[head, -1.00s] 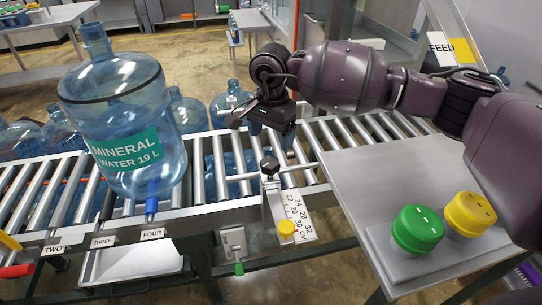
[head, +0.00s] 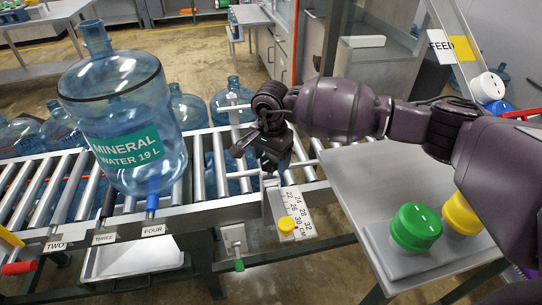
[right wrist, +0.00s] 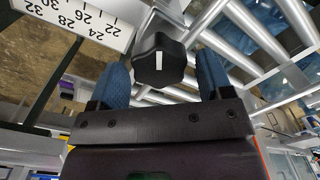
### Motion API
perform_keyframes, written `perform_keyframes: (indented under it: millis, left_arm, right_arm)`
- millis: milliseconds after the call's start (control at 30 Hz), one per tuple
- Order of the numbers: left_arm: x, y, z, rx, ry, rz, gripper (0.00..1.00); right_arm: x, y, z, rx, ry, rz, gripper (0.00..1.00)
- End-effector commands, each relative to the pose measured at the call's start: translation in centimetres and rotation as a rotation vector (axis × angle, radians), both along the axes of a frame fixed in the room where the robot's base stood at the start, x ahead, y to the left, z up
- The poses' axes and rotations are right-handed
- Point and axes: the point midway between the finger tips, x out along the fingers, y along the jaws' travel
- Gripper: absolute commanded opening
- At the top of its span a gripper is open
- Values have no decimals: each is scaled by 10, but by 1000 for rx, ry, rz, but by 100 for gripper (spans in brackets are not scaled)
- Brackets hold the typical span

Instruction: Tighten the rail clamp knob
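The rail clamp knob (right wrist: 160,60) is black and lobed, with a white line on top. In the right wrist view it stands between the two blue fingertips of my right gripper (right wrist: 163,75), with a gap on either side. The gripper is open. In the head view my right gripper (head: 270,162) is over the rail clamp and hides the knob. My left gripper is not in view.
A large blue water jug (head: 125,120) stands on the roller conveyor to the left of the clamp. A grey side table (head: 385,180) on the right carries a green button (head: 416,227) and a yellow button (head: 462,214). More jugs stand behind the conveyor.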

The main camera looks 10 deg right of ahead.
Motion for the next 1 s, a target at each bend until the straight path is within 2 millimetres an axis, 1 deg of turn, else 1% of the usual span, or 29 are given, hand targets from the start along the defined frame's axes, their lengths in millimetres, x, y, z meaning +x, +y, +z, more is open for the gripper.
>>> perform_keyframes:
  millis: [33, 200, 233, 267, 467, 667, 867, 1000]
  left_arm:
    - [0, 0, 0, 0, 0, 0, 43]
    - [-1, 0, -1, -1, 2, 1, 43]
    - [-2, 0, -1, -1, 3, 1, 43]
    - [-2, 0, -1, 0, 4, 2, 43]
    - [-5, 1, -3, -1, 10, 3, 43]
    - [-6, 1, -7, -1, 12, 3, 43]
    - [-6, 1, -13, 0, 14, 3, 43]
    - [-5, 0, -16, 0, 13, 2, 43]
  right_arm:
    - [0, 0, 0, 0, 0, 0, 65]
    - [0, 0, 0, 0, 0, 0, 39]
    - [0, 0, 0, 0, 0, 0, 34]
    - [0, 0, 0, 0, 0, 0, 33]
    - [0, 0, 0, -1, -1, -14, 33]
    - [0, -1, 0, -1, -2, -88, 33]
    - [-1, -1, 0, 0, -1, -234, 33]
    - [-1, -1, 0, 0, -1, -365, 33]
